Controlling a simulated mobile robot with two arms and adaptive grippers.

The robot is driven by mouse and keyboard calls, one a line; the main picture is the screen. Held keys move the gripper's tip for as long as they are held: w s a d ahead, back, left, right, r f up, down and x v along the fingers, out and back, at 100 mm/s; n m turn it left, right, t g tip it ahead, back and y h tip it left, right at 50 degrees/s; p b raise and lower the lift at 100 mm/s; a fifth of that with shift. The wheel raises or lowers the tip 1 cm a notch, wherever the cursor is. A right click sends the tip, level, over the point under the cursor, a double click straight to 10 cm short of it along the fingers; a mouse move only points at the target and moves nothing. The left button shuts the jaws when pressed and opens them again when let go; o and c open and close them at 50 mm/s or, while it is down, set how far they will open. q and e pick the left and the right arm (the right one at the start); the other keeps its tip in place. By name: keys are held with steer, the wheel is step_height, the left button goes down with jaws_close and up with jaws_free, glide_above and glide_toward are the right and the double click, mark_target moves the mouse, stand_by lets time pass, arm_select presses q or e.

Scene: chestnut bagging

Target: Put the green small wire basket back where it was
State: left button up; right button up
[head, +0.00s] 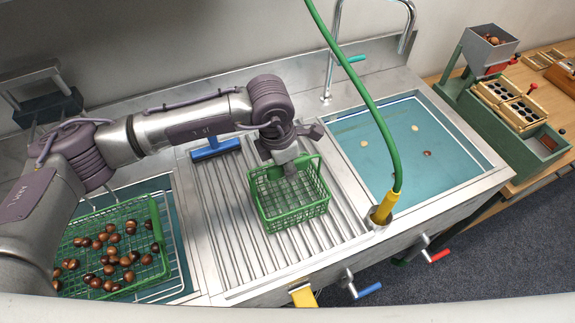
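The green small wire basket (293,211) sits upright over the ribbed steel drainboard between the two sinks; it looks empty. I cannot tell whether its base rests on the ribs or is slightly lifted. My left gripper (289,172) points down at the basket's back part, overlapping the back rim and the inside in the head view. Its fingertips are small and partly hidden by wire mesh, so I cannot see whether they grip the basket. My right gripper is not in view.
A larger green basket (152,272) with several chestnuts stands in the left sink. The right sink (366,155) holds water with a few floating pieces. A green hose ends in a yellow nozzle (382,212) at the drainboard's right edge. A blue-handled tool (217,149) lies behind.

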arm_select(q)
steer(key=shift+o, duration=0.7)
steer(key=shift+r, duration=0.45)
steer(key=r+b, duration=0.1)
steer(key=r, duration=0.2)
steer(key=a+r+b, duration=0.1)
steer(key=r, duration=0.3)
steer(key=r+b, duration=0.2)
steer(key=r, duration=0.1)
steer(key=shift+s+a+r, duration=0.2)
steer(key=shift+s+a, duration=0.1)
steer(key=shift+s, duration=0.1)
steer(key=shift+r, duration=0.45)
